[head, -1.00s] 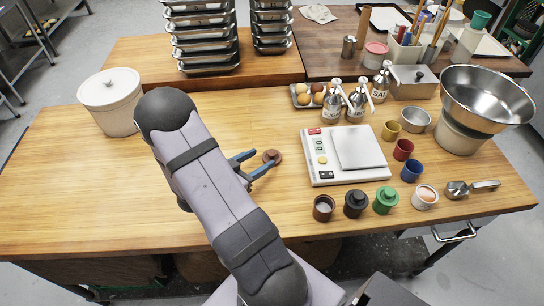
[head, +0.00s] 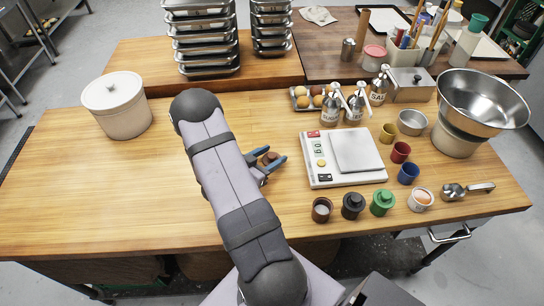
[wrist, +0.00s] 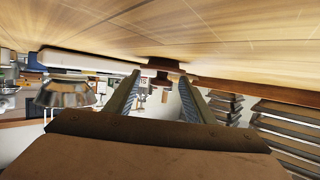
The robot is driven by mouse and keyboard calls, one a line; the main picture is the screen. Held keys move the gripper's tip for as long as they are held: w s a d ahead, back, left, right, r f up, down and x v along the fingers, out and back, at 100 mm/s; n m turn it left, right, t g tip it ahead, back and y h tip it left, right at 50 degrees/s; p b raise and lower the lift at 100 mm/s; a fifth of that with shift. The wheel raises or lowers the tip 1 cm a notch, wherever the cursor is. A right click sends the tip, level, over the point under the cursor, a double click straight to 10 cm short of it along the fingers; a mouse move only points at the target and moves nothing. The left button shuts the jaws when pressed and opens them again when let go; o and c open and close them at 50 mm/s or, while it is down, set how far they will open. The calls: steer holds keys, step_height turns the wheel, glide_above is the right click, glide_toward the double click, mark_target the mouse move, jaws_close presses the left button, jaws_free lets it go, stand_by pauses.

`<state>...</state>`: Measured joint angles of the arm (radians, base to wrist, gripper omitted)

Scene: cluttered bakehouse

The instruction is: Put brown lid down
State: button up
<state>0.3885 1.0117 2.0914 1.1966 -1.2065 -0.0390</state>
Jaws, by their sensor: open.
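The brown lid (head: 270,158) sits on the wooden table, left of the scale. My gripper (head: 275,156) is low over the table with its blue fingers open on either side of the lid. In the wrist view the table is at the top, and the lid (wrist: 161,66) rests against it with its knob between the two open fingertips. I see a gap on each side of the knob. A brown cup (head: 321,209) stands without a lid near the front edge, with something pale inside.
The scale (head: 346,157) is right of my gripper. Black (head: 353,205) and green (head: 383,202) lidded cups stand beside the brown cup. A white crock (head: 117,107) stands at back left. Stacked trays (head: 202,40) are behind. The table's left part is clear.

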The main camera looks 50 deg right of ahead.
mark_target(272, 155)
steer(key=shift+d+f, duration=0.1)
steer(key=shift+d, duration=0.15)
steer(key=shift+c, duration=0.3)
jaws_close()
steer(key=shift+r, duration=0.25)
steer(key=shift+r+b, duration=0.8)
steer(key=shift+r, duration=3.95)
